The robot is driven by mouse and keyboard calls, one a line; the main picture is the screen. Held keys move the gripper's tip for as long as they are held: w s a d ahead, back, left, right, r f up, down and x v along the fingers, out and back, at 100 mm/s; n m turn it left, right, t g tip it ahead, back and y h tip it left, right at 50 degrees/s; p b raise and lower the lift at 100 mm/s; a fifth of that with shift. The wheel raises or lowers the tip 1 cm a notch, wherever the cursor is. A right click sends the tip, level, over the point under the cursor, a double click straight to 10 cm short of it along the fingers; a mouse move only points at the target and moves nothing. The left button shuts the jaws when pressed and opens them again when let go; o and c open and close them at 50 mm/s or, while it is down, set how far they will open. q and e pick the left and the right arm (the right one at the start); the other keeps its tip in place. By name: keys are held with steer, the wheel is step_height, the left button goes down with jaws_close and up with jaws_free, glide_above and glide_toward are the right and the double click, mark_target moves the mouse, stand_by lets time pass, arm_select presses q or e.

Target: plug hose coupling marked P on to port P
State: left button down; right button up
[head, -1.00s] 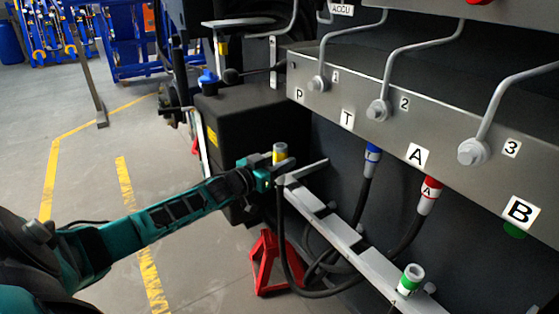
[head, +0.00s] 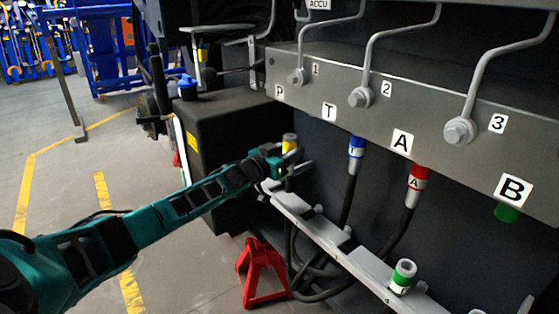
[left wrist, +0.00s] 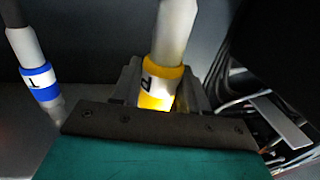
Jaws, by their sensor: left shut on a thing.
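The hose coupling marked P, with a yellow band (head: 290,141), stands about upright in my left gripper (head: 286,160). In the left wrist view, the yellow band with its P (left wrist: 160,88) sits between the gripper's jaws (left wrist: 158,108), which are shut on it. The grey valve block (head: 345,108) has the P label (head: 280,90) at its left end. The coupling is below and slightly right of that label, with a visible gap to the block's lower edge. Port P itself is hidden under the block. My right gripper is not in view.
Blue T (head: 356,147) and red A (head: 418,181) couplings hang under the block beside the held one. The green-banded coupling (head: 403,276) stands on the pale rail (head: 310,225) below. A black box (head: 235,140) is behind my arm; a red stand (head: 261,273) is on the floor.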

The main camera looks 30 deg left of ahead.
arm_select(q)
steer(key=w+d+b, duration=0.2)
steer(key=w+b, duration=0.2)
steer(key=w, duration=0.3)
steer(key=shift+w+d+r, duration=0.15)
steer(key=shift+d, duration=0.2)
step_height(320, 180, up, 2)
steer(key=shift+r+p, duration=0.15)
steer(key=shift+p, duration=0.95)
steer(key=shift+p, duration=0.5)
stand_by(0.8)
steer(key=shift+r+p, duration=1.9)
steer(key=shift+r, duration=0.05)
